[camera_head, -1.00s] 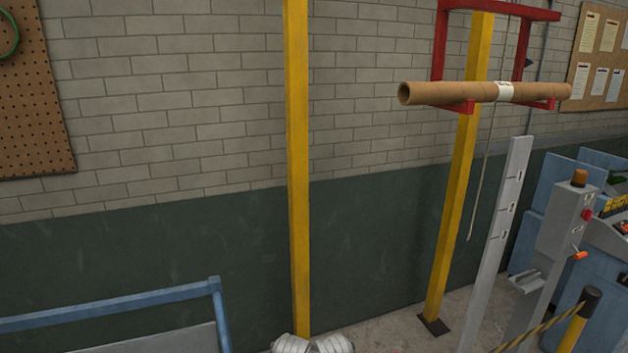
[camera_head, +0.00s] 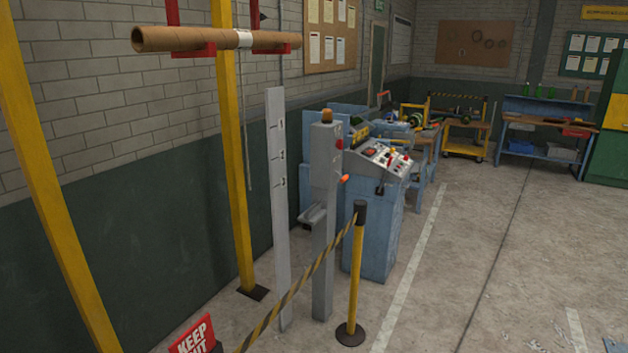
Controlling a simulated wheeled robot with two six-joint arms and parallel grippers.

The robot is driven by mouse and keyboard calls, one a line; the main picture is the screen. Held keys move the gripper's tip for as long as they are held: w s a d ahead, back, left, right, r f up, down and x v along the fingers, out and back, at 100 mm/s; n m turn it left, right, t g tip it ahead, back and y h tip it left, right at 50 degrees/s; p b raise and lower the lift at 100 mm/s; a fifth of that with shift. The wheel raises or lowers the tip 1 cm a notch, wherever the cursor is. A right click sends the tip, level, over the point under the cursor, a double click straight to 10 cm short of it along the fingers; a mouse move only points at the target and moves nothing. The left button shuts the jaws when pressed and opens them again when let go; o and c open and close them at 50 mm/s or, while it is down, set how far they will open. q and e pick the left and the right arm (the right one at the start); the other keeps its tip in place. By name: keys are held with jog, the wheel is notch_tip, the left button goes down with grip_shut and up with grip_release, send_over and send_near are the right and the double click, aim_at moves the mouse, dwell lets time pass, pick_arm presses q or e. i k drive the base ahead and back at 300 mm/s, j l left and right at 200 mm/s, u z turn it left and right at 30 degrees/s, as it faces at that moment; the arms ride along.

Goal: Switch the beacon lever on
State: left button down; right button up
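A grey post (camera_head: 323,230) stands on the floor near the middle of the view, with an amber beacon (camera_head: 327,116) on its top. A lever with an orange tip (camera_head: 343,179) sticks out from the right side of the post's box, below a red button (camera_head: 339,144). The lever is small at this distance, and I cannot tell its setting. I cannot tell whether the beacon is lit. Neither of my grippers is in view.
A yellow stanchion (camera_head: 356,270) with a striped barrier (camera_head: 305,278) and a red keep-out sign (camera_head: 194,337) stands before the post. A blue control console (camera_head: 372,225) is just behind it. Open floor (camera_head: 470,260) lies to the right.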

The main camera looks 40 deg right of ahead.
aim_at(344, 179)
jog(key=z, duration=1.6)
jog(key=i+l, duration=0.2)
jog(key=i, duration=0.25)
jog(key=i+l, duration=0.2)
jog(key=i, duration=0.25)
jog(key=i+l, duration=0.2)
jog(key=i, duration=0.3)
jog(key=i+l, duration=0.2)
jog(key=i, duration=0.25)
jog(key=i+l, duration=0.2)
jog(key=i, duration=0.25)
jog(key=l+z, duration=0.05)
